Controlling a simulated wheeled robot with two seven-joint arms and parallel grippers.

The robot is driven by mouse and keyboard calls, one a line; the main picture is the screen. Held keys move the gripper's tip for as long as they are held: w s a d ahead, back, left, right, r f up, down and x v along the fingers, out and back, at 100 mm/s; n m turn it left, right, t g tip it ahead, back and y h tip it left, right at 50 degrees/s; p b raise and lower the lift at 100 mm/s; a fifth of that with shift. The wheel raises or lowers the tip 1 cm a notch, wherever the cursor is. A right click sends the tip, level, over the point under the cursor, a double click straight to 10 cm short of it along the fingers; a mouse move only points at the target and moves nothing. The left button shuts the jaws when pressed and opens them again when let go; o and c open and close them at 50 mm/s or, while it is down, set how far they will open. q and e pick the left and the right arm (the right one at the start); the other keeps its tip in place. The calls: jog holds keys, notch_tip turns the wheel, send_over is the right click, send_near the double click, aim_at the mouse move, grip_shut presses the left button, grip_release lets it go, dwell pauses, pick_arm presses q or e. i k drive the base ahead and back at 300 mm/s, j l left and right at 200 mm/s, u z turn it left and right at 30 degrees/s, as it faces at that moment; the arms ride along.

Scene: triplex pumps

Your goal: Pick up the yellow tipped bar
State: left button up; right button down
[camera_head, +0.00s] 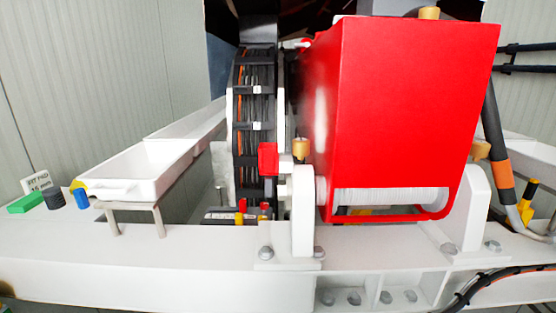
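I cannot clearly make out a whole bar with a yellow tip. A small rounded yellow piece (78,184) shows at the left, partly hidden behind a blue cylinder (82,199) and beside the white tray; I cannot tell if it belongs to a bar. At the far right, a yellow upright piece (528,195) stands near the thick cable; its lower part is hard to make out. Neither of my grippers is in view.
A white tray (135,188) on metal legs stands at left. A dark cylinder (54,198), green block (25,204) and small sign (37,183) stand left of it. A large red housing (405,105) and black cable chain (256,130) fill the middle. The white beam's front (130,250) is clear.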

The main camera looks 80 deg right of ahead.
aim_at(533, 184)
jog(key=k+z, duration=0.1)
jog(key=z, duration=4.25)
